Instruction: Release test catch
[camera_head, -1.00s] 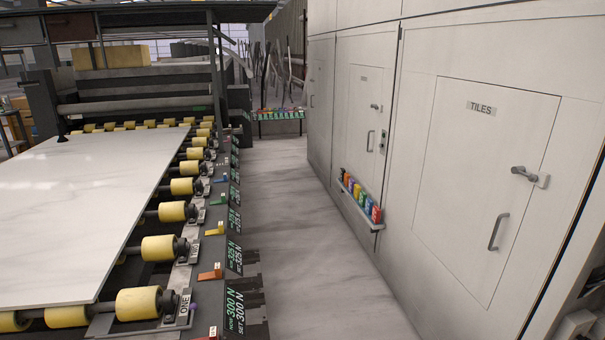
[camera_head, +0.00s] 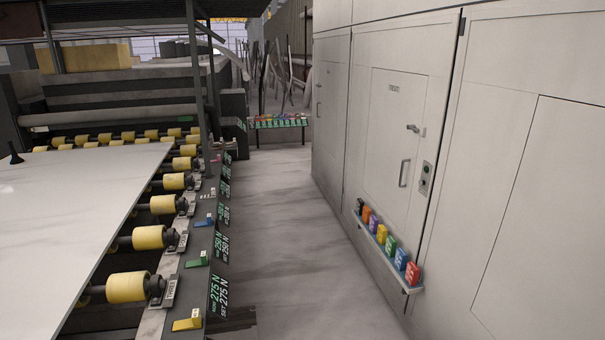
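A white cabinet door (camera_head: 390,150) on the right wall carries a small label (camera_head: 394,88) too small to read surely. A dark catch (camera_head: 413,128) sits near the door's right edge, with a bar handle (camera_head: 404,173) below it. The catch lies roughly level; I cannot tell whether it is engaged. A small grey control box (camera_head: 426,178) is mounted to the right of the handle. The door looks shut. My gripper is not in view.
A shelf (camera_head: 380,258) of coloured numbered blocks juts from the wall below the door. A roller line with yellow rollers (camera_head: 150,238), a white slab (camera_head: 70,210) and force displays (camera_head: 217,296) flanks the left. The floor aisle (camera_head: 290,235) between is clear. A low table (camera_head: 278,121) stands at its far end.

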